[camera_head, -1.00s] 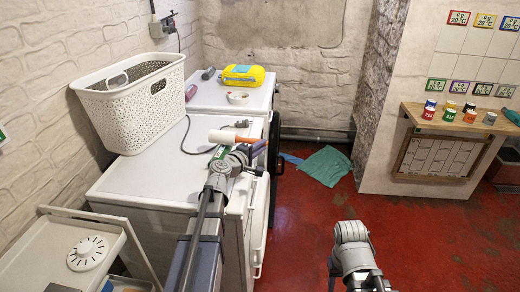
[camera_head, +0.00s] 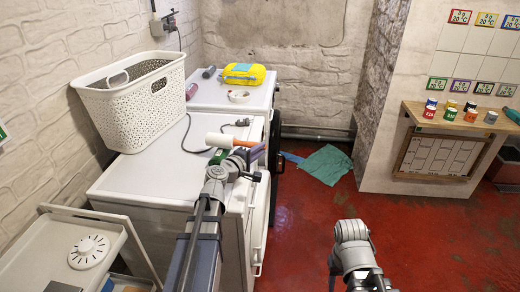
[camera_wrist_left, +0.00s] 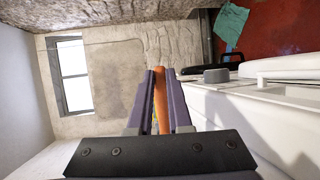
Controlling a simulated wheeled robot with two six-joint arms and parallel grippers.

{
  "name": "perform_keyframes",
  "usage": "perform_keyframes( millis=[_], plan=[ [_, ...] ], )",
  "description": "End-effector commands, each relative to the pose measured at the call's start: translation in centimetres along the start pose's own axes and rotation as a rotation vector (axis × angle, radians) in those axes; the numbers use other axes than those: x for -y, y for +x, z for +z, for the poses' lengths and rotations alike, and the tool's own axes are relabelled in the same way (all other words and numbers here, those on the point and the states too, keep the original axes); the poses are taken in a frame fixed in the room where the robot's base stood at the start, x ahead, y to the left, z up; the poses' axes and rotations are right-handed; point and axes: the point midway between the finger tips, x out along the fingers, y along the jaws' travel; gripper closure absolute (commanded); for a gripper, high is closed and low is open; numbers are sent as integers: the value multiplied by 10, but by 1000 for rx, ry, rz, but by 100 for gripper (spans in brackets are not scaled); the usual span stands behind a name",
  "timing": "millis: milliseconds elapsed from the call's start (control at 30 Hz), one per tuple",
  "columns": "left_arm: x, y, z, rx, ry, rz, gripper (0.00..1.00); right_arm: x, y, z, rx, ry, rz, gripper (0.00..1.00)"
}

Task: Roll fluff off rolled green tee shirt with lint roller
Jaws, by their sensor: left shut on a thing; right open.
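The lint roller (camera_head: 218,140) has a white cylinder and an orange handle. My left gripper (camera_head: 254,151) is shut on that handle, above the white machine top. In the left wrist view the orange handle (camera_wrist_left: 162,103) stands between the purple fingers. The roller's white part points left in the head view. A small green patch (camera_head: 218,156) shows beside my left wrist, partly hidden by it; I cannot tell whether it is the rolled tee shirt. Of my right arm only a grey link shows at lower right in the head view; its gripper is out of view.
A white laundry basket (camera_head: 135,112) stands on the machines at the back left. Beyond are a yellow pack (camera_head: 243,75) and a small bowl (camera_head: 238,97). A teal cloth (camera_head: 326,164) lies on the red floor. A trolley (camera_head: 55,255) stands at lower left.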

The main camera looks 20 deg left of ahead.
Motion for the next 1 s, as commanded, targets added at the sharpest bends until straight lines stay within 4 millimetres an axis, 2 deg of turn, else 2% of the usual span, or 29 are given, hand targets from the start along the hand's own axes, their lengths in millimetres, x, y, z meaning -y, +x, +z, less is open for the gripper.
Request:
perform_keyframes(
  millis=[100,433,733,1000],
  plan=[
    [2,-9,3,0,0,0,100,0,0,0,0,0,0,50],
    [2,-13,5,0,-1,0,100,0,0,0,0,0,0,50],
    [5,-29,11,1,-1,0,100,0,0,0,0,0,0,50],
    [5,-31,12,1,0,0,100,0,0,0,0,0,0,50]
  ],
)
